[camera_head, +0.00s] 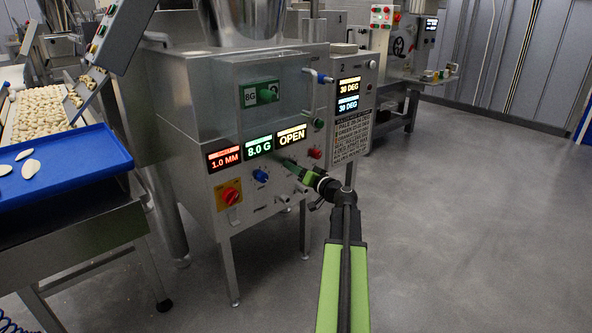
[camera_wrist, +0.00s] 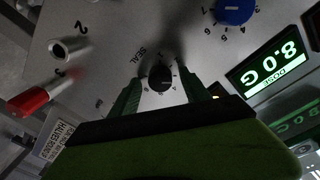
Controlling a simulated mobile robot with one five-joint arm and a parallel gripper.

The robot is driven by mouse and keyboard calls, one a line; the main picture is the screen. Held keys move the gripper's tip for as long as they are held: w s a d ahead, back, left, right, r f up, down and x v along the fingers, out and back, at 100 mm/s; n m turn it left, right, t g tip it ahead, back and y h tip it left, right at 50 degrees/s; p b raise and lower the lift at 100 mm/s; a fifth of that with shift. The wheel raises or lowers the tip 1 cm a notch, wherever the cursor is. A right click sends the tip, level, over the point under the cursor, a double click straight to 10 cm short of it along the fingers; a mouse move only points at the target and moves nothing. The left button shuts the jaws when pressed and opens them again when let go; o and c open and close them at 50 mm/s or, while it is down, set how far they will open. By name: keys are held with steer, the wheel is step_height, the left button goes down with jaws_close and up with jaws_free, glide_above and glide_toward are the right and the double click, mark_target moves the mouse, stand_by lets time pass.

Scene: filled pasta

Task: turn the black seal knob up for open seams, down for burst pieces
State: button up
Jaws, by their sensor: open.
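The black seal knob (camera_wrist: 161,77) shows in the wrist view on a pale metal panel, beside the printed word SEAL and small scale numbers. My gripper (camera_wrist: 163,83) is open, with one green finger on each side of the knob; I cannot tell whether they touch it. In the head view my gripper (camera_head: 288,163) reaches the machine's front panel just under a lit display (camera_head: 291,136) reading OPEN. The knob is hidden there behind the gripper. Pale pasta pieces (camera_head: 27,168) lie on the blue tray (camera_head: 75,158) at the left; their seams are too small to judge.
Displays read 1.0 MM (camera_head: 224,159) and 8.0 G (camera_head: 259,147); two more on the right read 30 DEG (camera_head: 348,87). Near my gripper are a blue knob (camera_head: 261,175), a red button (camera_head: 315,153) and a red-yellow switch (camera_head: 229,194). Open floor lies at right.

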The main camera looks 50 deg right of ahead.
steer(key=shift+c, duration=0.4)
jaws_close()
steer(key=shift+d+r+m+y+p, duration=0.1)
steer(key=shift+m+y+p, duration=0.25)
steer(key=shift+m, duration=3.9)
steer(key=shift+r+m+y+p, duration=0.15)
steer(key=shift+m+p, duration=0.35)
steer(key=shift+m, duration=3.75)
steer(key=shift+f, duration=0.1)
